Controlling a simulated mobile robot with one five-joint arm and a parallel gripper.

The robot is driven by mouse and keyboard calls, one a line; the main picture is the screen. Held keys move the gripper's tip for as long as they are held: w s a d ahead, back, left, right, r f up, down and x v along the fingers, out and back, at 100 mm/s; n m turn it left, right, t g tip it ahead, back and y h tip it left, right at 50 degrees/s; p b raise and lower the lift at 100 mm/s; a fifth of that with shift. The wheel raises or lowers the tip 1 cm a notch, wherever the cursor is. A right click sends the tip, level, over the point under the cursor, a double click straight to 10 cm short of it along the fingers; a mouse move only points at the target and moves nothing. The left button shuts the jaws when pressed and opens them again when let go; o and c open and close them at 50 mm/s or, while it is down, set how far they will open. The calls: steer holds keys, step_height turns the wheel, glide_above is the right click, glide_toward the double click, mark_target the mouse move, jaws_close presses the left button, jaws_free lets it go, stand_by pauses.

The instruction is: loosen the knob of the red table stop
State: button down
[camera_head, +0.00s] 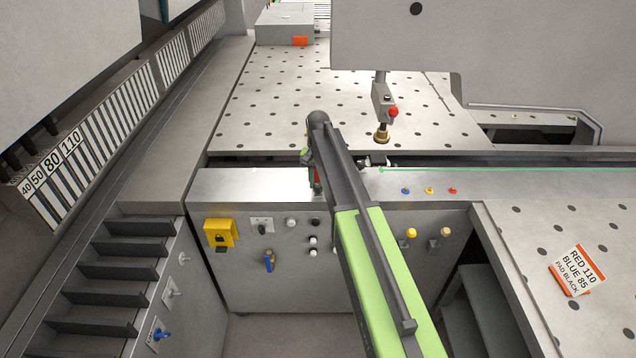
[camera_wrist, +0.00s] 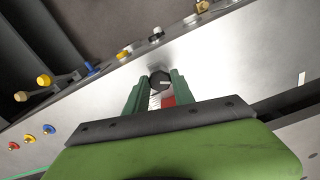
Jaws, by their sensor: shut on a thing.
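The red table stop shows as a small red part (camera_head: 318,176) on the metal rail in the head view, mostly hidden behind my arm. In the wrist view its red body (camera_wrist: 169,100) shows between my fingers. Its black knob (camera_wrist: 159,78) sits between the tips of my two green fingers. My gripper (camera_wrist: 159,84) is shut on the knob, with one finger on each side. In the head view my gripper (camera_head: 311,160) is at the rail, partly covered by my own arm, and the knob cannot be made out there.
Blue (camera_head: 405,190), yellow (camera_head: 429,190) and red (camera_head: 453,190) buttons lie on the rail to the right. A yellow lock box (camera_head: 220,233) and several knobs are on the front panel. A card (camera_head: 578,271) reading RED 110, BLUE 85, PAD BLACK lies on the right table.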

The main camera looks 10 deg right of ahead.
mark_target(318, 185)
steer(key=n, duration=0.5)
steer(key=shift+n, duration=0.4)
stand_by(0.3)
steer(key=c, duration=1.1)
jaws_free()
steer(key=shift+o, duration=0.2)
steer(key=shift+r, duration=0.1)
step_height(318, 185, up, 17)
steer(key=p, duration=1.7)
